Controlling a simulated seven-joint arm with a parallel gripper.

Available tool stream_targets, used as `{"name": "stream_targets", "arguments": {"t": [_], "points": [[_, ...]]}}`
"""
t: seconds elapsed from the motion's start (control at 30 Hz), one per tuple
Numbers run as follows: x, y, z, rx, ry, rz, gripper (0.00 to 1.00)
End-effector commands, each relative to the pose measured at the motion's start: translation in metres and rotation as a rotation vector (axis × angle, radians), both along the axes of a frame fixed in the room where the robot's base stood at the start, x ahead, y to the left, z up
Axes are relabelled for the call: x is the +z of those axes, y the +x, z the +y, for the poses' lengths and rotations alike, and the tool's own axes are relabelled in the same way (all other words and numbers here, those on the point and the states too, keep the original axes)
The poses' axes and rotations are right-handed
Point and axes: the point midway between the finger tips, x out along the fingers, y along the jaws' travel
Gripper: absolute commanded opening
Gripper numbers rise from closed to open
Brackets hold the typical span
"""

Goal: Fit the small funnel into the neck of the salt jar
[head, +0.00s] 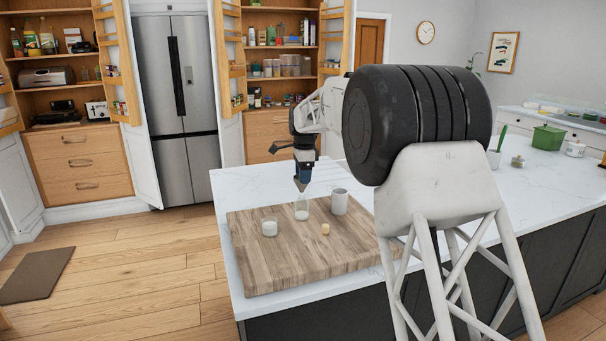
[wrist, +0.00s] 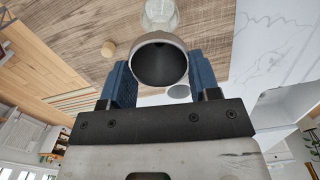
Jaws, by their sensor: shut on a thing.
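My gripper (head: 304,170) is shut on the small grey funnel (wrist: 160,64). In the wrist view the funnel sits between my two blue fingers (wrist: 120,85), its wide dark mouth facing the camera. In the head view its narrow end (head: 301,187) points down just above the salt jar (head: 302,212), a clear glass jar with white contents low inside, upright on the wooden board. The jar also shows beyond the funnel's rim in the wrist view (wrist: 161,13), partly cut off. I cannot tell whether the spout touches the neck.
The wooden board (head: 290,265) lies on the white counter. A glass with white contents (head: 269,228) stands left of the jar, a grey-white mug (head: 339,201) right of it. A small tan cork-like piece (head: 325,229) lies in front. The board's front is clear.

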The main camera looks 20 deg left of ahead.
Motion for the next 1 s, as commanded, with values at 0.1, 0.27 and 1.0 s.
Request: {"name": "stream_targets", "arguments": {"t": [0.1, 0.27, 1.0], "points": [[-0.002, 0.000, 0.000, 0.000, 0.000, 0.000, 0.33], [-0.005, 0.000, 0.000, 0.000, 0.000, 0.000, 0.33], [-0.018, 0.000, 0.000, 0.000, 0.000, 0.000, 0.33]]}}
